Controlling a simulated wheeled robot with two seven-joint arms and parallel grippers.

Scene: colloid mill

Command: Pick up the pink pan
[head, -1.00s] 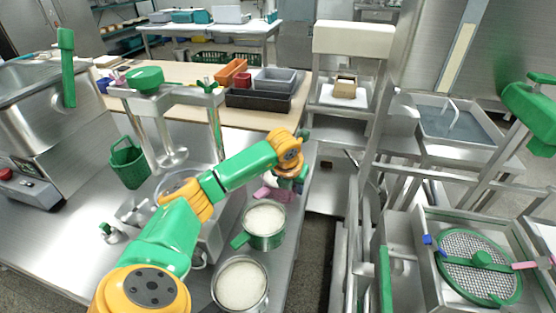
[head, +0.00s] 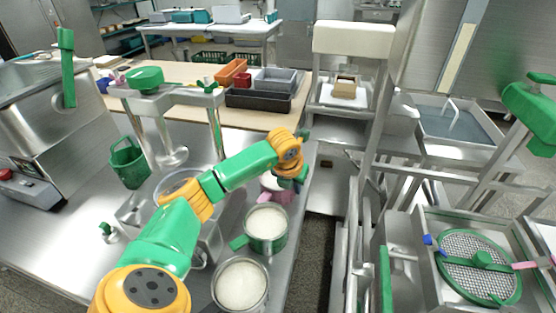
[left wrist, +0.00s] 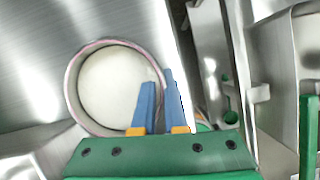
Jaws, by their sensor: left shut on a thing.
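The pink pan (head: 279,196) sits at the right edge of the steel table, behind a green-handled pan, partly hidden by my left arm and gripper. In the left wrist view the pan (left wrist: 73,98) is round with a pink rim and is filled with something white. My left gripper (head: 301,183) is at its right side in the head view. In the left wrist view its blue fingers (left wrist: 158,98) are shut on the pan's right wall, one finger inside and one outside. I cannot tell if the pan touches the table. My right gripper is not in view.
The green-handled pan (head: 266,230) and another white-filled pan (head: 240,285) stand in front. A steel machine (head: 150,200) is at left, with a green basket (head: 127,163) beside it. A steel frame (head: 372,170) stands right of the table, beyond a gap.

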